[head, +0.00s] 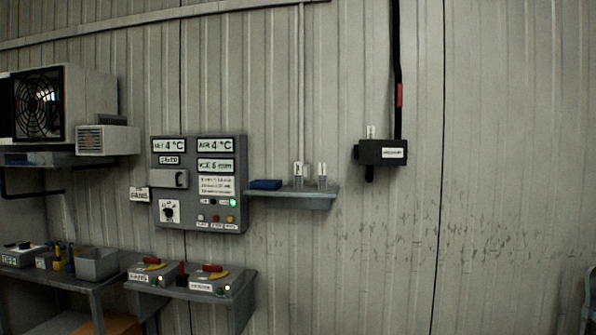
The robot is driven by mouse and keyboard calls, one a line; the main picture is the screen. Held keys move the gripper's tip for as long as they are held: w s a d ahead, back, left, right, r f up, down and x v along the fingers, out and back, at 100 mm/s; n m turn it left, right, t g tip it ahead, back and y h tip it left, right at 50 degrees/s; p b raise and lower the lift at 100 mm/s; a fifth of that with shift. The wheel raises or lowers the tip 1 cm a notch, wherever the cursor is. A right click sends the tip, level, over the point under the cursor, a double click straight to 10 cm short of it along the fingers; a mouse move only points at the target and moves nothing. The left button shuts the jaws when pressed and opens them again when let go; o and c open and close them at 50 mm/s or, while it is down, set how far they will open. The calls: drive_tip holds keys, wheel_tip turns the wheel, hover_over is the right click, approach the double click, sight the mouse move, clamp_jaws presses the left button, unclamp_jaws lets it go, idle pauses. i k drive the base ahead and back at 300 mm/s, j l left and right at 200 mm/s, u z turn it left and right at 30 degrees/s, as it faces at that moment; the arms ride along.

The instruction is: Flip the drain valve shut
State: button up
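My gripper is not in view. I cannot tell for sure which thing is the drain valve. Two grey labelled boxes stand side by side on a low wall shelf, the left box (151,273) and the right box (219,283). Each has red and yellow parts on top that look like levers, and a small light in front. Their labels are too small to read surely. A black labelled box (383,152) is on the wall at the right, with a dark pipe (397,60) running up from it and a red band on that pipe.
A grey control panel (199,217) with readouts, a knob and a lit green lamp is on the wall. A small shelf (290,194) beside it holds a blue item and clear vessels. A fan unit (88,100) juts out at upper left, above a bench (62,279).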

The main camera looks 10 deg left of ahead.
sight(400, 104)
drive_tip(key=i+l, duration=0.15)
drive_tip(key=i, duration=0.9)
